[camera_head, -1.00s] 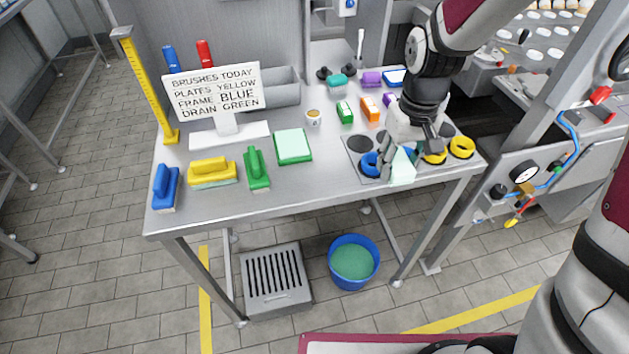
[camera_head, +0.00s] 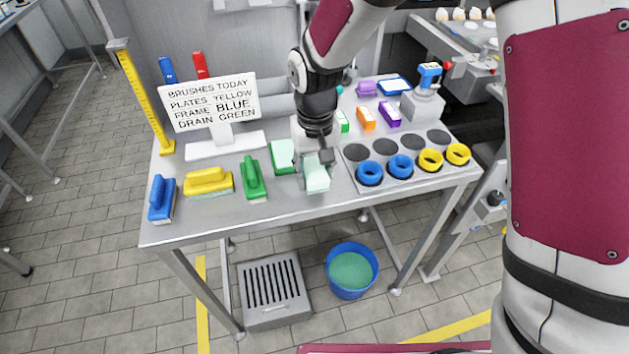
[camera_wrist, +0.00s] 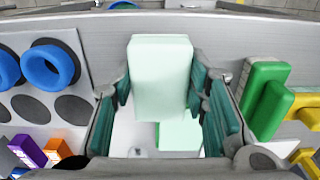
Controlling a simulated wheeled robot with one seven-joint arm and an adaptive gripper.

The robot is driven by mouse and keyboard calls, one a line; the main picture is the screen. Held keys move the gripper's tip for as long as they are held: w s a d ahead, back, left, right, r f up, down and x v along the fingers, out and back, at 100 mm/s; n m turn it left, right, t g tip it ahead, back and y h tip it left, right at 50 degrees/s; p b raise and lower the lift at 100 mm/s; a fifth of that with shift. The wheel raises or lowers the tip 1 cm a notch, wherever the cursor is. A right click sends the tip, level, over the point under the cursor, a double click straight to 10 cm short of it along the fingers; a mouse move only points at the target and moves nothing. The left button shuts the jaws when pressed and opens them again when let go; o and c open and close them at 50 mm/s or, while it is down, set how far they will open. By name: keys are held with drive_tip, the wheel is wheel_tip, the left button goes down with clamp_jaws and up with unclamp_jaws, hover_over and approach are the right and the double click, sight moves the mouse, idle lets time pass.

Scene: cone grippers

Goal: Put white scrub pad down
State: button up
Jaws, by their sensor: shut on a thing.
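The white scrub pad (camera_head: 317,178) is a pale mint-white block between the fingers of my gripper (camera_head: 314,160). In the wrist view the pad (camera_wrist: 160,72) stands out between the two teal-padded fingers, which are shut on it. My gripper is over the front middle of the table, right of the green brush (camera_head: 252,182). I cannot tell whether the pad touches the tabletop. Behind it, partly hidden by my gripper, is a green-edged pad with a pale top (camera_head: 283,155), which also shows beyond the fingers in the wrist view (camera_wrist: 180,138).
The steel table (camera_head: 290,212) has bare room along its front edge. A yellow brush (camera_head: 208,183) and a blue brush (camera_head: 161,200) lie left. Blue rings (camera_head: 370,174) and yellow rings (camera_head: 430,160) sit on a holed plate at right. A sign (camera_head: 212,103) stands behind.

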drive_tip(key=shift+f, duration=1.75)
drive_tip(key=shift+f, duration=0.1)
drive_tip(key=o, duration=1)
